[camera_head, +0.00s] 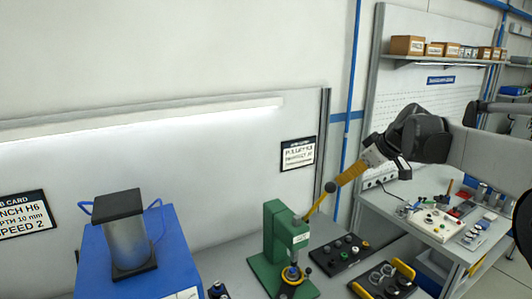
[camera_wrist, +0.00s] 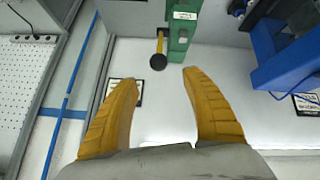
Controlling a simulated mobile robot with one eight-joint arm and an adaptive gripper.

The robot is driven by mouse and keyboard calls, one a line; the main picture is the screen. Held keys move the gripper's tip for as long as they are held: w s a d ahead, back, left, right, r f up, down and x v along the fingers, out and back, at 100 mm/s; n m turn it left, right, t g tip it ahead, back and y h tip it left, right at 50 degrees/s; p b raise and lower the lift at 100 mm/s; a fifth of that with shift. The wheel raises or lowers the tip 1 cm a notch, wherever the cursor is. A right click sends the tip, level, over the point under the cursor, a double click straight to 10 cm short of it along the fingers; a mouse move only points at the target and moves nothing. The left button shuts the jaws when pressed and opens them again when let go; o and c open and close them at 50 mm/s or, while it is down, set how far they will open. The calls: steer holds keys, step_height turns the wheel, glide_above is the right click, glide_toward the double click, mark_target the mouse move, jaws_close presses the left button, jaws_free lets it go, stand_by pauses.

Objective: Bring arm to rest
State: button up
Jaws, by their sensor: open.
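My gripper (camera_head: 345,178) reaches in from the right in the head view, its yellow fingers pointing down and left. In the wrist view my gripper (camera_wrist: 158,76) is open, with nothing between its fingers. The green press (camera_head: 276,240) stands on the bench, its yellow lever (camera_head: 316,206) slanting up to a black knob (camera_head: 330,187). The knob appears right by my fingertips in the head view. In the wrist view the knob (camera_wrist: 158,62) shows just beyond the fingertips, in the gap between them; contact cannot be told.
A blue machine (camera_head: 160,262) with a metal cylinder stands at left. Black trays (camera_head: 342,256) with small parts lie right of the press. A side bench (camera_head: 378,200) carries tools and a white box below my arm. A shelf with cardboard boxes (camera_head: 407,45) hangs behind.

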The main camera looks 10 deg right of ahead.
steer(key=s+a+f+m+h+b, duration=0.1)
steer(key=s+a+f+m+b, duration=0.2)
steer(key=s+a+f+b, duration=0.75)
steer(key=s+a+f+m+b, duration=0.2)
steer(key=s+a+f+b, duration=0.1)
steer(key=s+f, duration=0.6)
steer(key=s+a+f+m+h+b, duration=0.1)
steer(key=s+a+f+m+b, duration=0.1)
steer(key=s+f, duration=0.8)
steer(key=shift+s+a+f+g+h+b, duration=0.15)
steer(key=shift+s+a+g+h+b, duration=0.25)
steer(key=shift+s, duration=0.3)
steer(key=shift+c, duration=0.4)
